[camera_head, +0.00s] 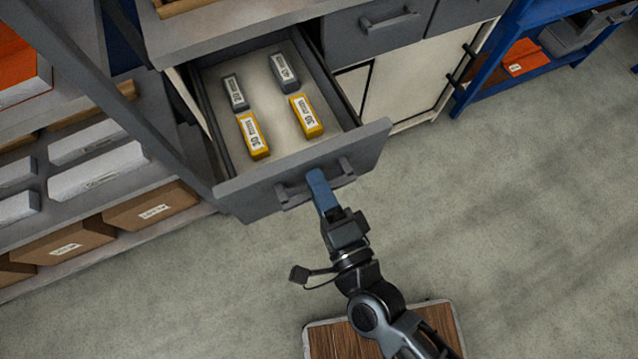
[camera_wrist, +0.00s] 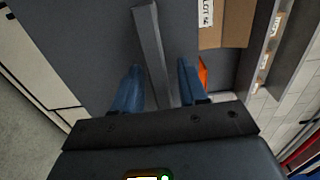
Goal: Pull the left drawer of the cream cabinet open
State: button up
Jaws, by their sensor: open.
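The left drawer (camera_head: 245,201) of the cream cabinet (camera_head: 412,78) stands pulled well out, and its inside shows in the head view. Its grey bar handle (camera_head: 293,192) runs across the front. My gripper (camera_head: 319,180) is at the handle's middle, partly covering it. In the wrist view the handle bar (camera_wrist: 148,45) passes between the two blue fingers of my gripper (camera_wrist: 160,82). The fingers are apart, with gaps beside the bar. The drawer holds yellow boxes (camera_head: 306,116) and dark grey boxes (camera_head: 284,73) with white labels.
A closed grey drawer (camera_head: 350,40) is right of the open one. A grey shelf rack with cartons (camera_head: 150,207) stands close on the left. A blue rack (camera_head: 490,70) stands at the right. The floor (camera_head: 510,210) in front and to the right is clear.

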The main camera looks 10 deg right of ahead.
jog(key=b+v, duration=0.1)
jog(key=v, duration=0.6)
jog(key=shift+s+b, duration=0.35)
jog(key=shift+d, duration=0.1)
